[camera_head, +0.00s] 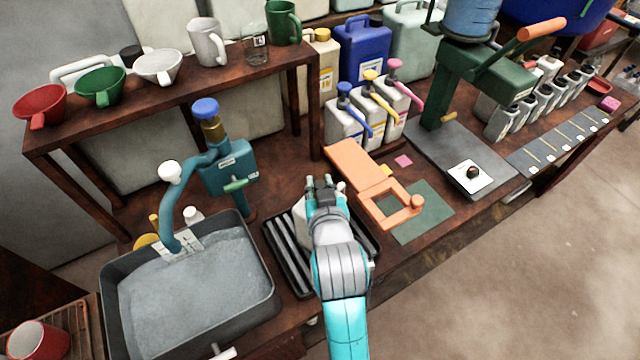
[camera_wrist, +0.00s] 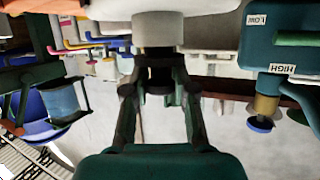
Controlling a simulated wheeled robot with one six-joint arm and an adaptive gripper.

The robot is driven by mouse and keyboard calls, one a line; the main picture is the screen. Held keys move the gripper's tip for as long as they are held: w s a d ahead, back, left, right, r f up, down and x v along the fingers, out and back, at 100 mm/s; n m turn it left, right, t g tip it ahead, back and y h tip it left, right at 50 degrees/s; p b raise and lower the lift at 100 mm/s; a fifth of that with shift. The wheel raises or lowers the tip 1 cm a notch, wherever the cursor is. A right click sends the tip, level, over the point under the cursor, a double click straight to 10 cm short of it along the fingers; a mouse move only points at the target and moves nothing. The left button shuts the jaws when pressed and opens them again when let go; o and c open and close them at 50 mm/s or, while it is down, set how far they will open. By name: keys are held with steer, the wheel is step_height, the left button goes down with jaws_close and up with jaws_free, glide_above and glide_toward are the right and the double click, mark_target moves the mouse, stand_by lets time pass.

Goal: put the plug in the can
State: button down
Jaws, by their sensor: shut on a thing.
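A pale can (camera_head: 302,228) stands on the black ribbed tray, partly hidden by my arm in the head view. In the wrist view its grey round neck (camera_wrist: 158,28) and pale body show at the top, right at my fingertips. My gripper (camera_head: 322,186) is over the can, and its fingers also show in the wrist view (camera_wrist: 161,72). It is shut on a small dark thing between the fingertips, which looks like the plug (camera_wrist: 160,73). The plug is mostly hidden by the fingers. I cannot tell whether it is inside the neck or just above it.
The black tray (camera_head: 285,262) sits between a grey vat (camera_head: 262,310) of liquid and an orange frame (camera_head: 352,165). A blue-green pump (camera_head: 228,165) rises behind the vat. A raised shelf (camera_head: 170,95) with mugs stands behind.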

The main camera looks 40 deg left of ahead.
steer(key=shift+f, duration=0.4)
stand_by(0.4)
steer(key=shift+c, duration=1.5)
jaws_free()
steer(key=shift+r, duration=3.75)
